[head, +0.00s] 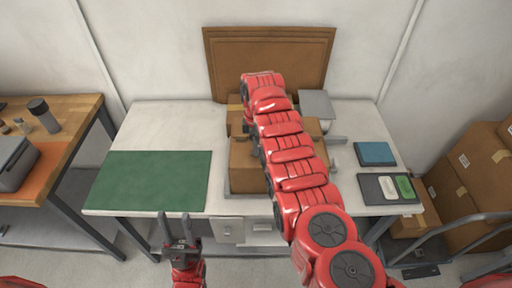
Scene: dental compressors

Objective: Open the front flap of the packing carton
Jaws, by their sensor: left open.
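The packing carton (245,178) is a brown cardboard box on the white table, in the middle of the head view. My right arm reaches across it from the lower right and covers much of its top and right side. The state of its front flap cannot be made out. My right gripper is hidden behind its own arm. My left gripper (175,228) is open and empty, low in front of the table's front edge, left of the carton and apart from it.
A green mat (152,181) lies on the table's left, clear of objects. A blue box (375,153) and a grey tray (389,188) with small packs lie at the right. A brown board (225,62) stands behind. Cartons on a trolley (465,184) stand far right.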

